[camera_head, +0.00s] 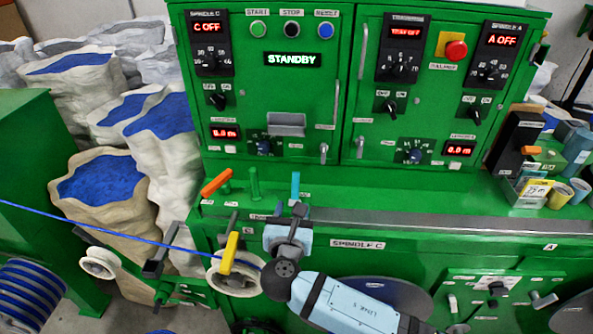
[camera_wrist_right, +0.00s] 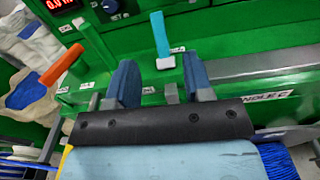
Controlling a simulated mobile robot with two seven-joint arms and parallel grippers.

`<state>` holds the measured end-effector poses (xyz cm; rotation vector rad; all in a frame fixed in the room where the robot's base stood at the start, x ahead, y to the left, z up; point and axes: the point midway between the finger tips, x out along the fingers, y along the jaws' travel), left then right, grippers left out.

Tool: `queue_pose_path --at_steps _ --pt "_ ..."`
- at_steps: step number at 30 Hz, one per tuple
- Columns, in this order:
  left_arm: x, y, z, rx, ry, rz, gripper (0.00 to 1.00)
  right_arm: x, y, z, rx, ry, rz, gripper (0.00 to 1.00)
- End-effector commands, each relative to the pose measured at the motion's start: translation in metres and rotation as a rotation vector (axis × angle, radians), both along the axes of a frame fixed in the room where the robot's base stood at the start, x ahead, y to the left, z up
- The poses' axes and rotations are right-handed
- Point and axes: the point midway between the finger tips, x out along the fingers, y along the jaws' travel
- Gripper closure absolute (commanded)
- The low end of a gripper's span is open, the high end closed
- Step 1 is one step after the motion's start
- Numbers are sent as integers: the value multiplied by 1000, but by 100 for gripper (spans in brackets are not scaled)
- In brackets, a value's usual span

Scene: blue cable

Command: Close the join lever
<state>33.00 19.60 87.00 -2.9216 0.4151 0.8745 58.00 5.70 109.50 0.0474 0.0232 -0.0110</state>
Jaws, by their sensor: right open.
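Several coloured levers stand on the front ledge of the green machine. A light blue lever (camera_head: 295,186) points up from its base; it also shows in the right wrist view (camera_wrist_right: 160,35). I cannot read the small labels, so I cannot tell which lever is the join lever. My right gripper (camera_head: 289,214) is open and empty, just in front of the blue lever. In the right wrist view its fingers (camera_wrist_right: 159,82) stand apart, with the lever's pale base beyond the gap. My left gripper is not in view.
An orange lever (camera_head: 216,182) is tilted and a green lever (camera_head: 254,183) is upright, left of my gripper. A yellow lever (camera_head: 230,253) is over a white pulley wheel, where a taut blue cable (camera_head: 110,230) runs in from the left. An open box (camera_head: 525,194) stands at right.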

Motion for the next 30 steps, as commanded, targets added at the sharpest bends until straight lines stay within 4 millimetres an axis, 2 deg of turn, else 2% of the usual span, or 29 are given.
queue_pose_path --at_steps 5,8,15,21,24,30 --pt "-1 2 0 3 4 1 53 15 4 4 -57 -28 11 53" --pt "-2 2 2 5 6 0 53 31 3 5 -55 -27 9 53" --pt "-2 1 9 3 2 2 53 83 3 5 -53 -26 9 53" --pt "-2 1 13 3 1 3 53 119 3 4 -51 -23 9 53" --pt "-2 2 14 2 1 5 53 130 3 3 -51 -23 10 53" --pt "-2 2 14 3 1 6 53 140 3 2 -48 -23 10 53"
